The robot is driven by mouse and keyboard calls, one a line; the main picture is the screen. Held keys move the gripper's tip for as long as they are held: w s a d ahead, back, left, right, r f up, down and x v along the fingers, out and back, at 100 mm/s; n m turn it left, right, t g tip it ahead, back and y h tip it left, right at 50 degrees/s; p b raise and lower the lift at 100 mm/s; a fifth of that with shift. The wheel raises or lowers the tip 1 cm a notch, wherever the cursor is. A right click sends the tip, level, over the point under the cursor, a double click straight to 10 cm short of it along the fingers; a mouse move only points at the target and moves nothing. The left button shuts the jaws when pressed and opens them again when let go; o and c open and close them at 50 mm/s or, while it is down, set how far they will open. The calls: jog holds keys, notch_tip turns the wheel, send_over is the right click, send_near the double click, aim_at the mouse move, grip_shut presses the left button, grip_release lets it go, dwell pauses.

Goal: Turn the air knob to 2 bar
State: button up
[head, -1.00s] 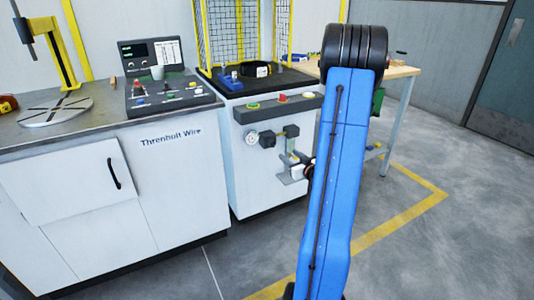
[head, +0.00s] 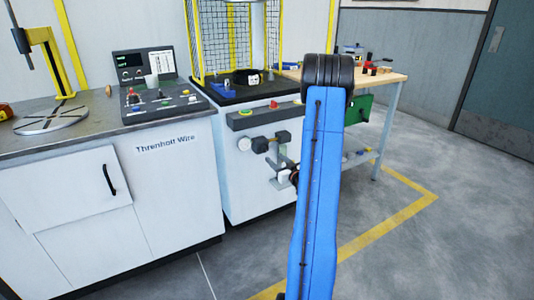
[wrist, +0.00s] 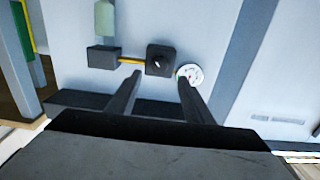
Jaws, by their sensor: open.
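The air knob (wrist: 158,62) is a dark, blocky piece in the wrist view, joined by a brass pipe (wrist: 130,60) to a dark block (wrist: 102,58). In the head view the knob (head: 260,145) is on the front of the white cabinet. The round white gauge (wrist: 190,74) is beside it, with a little red on its face; its reading is too small to tell. The right fingertip overlaps the gauge's edge in the picture; contact cannot be told.
A pale bowl (wrist: 104,18) is by the dark block. A grey shelf with buttons (head: 265,114) runs above the knob. A control panel (head: 150,85) stands on the left cabinet (head: 120,210). A wooden table (head: 385,79) is at the right. The floor in front is clear.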

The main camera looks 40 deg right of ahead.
aim_at(266, 151)
jog(key=x, duration=0.8)
jog(key=shift+w, duration=0.4)
jog(key=c, duration=1)
